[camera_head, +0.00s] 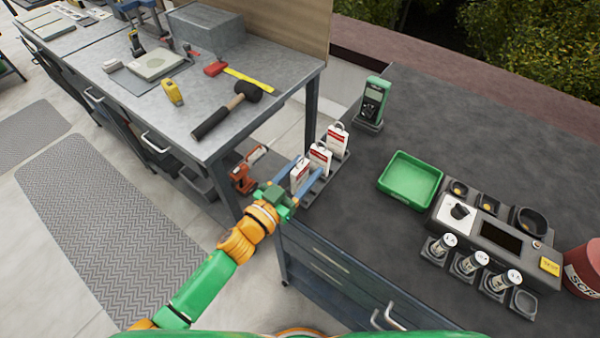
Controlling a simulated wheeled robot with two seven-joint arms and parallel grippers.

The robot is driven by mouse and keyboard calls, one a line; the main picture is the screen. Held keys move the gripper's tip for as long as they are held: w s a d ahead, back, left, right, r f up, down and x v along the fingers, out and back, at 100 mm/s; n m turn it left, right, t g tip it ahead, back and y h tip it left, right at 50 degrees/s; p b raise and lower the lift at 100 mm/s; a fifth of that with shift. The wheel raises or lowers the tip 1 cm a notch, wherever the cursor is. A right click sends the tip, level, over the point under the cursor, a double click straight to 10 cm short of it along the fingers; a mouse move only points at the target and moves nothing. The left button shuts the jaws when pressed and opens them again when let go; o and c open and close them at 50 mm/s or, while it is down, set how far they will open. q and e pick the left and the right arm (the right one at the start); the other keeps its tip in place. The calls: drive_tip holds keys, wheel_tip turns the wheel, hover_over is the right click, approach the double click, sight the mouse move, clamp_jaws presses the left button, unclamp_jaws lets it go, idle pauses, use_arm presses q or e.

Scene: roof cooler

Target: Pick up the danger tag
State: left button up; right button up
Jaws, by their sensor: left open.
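Three white tags with red print stand in a row in a dark rack (333,174) at the left edge of the dark counter. They are the near tag (299,176), the middle tag (319,158) and the far tag (337,138). Their lettering is too small to read, so I cannot tell which is the danger tag. My left gripper (310,166) is open, with its blue fingers reaching to the near tag. The near tag appears between the fingers; I cannot tell whether they touch it. My right gripper is out of view.
A green handheld meter (373,103) stands behind the rack. A green tray (411,178) lies to the right, beside a device (494,239) with several cups and cylinders. A grey workbench (282,84) with a mallet (226,108) is at left. Counter between rack and tray is clear.

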use_arm(q)
drive_tip(key=shift+x, duration=0.9)
drive_tip(key=shift+s+f, duration=0.1)
drive_tip(key=shift+s, duration=0.05)
clamp_jaws()
